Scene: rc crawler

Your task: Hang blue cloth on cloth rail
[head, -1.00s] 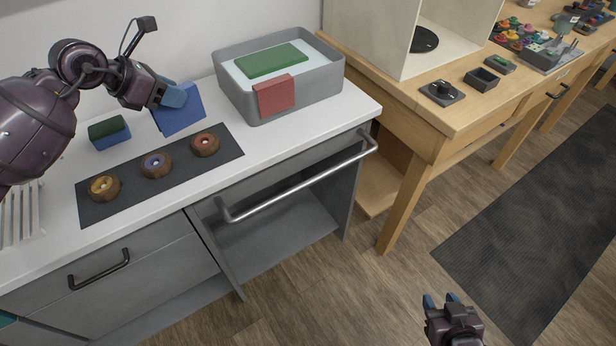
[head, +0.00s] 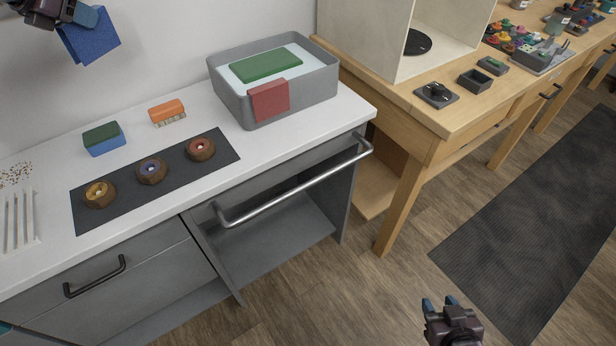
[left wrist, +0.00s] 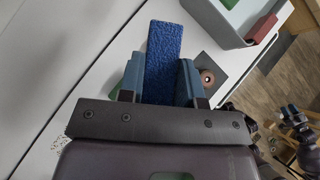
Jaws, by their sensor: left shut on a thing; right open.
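My left gripper (head: 76,16) is at the top left of the head view, high above the white counter, shut on the blue cloth (head: 90,40). The cloth hangs from the fingers, clear of the counter. In the left wrist view the cloth (left wrist: 165,55) sticks out between the two blue fingers of the gripper (left wrist: 160,80). The cloth rail is probably the grey metal bar (head: 295,190) along the front of the counter, with nothing hanging on it. My right gripper (head: 440,303) is open and empty at the bottom right, over the floor.
A grey basin (head: 320,88) holds a green block (head: 265,65), with a red cloth (head: 269,99) over its front rim. A green and blue sponge (head: 104,139), an orange brush (head: 167,112) and a dark panel with three knobs (head: 151,170) are on the counter. A wooden bench (head: 450,118) stands right.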

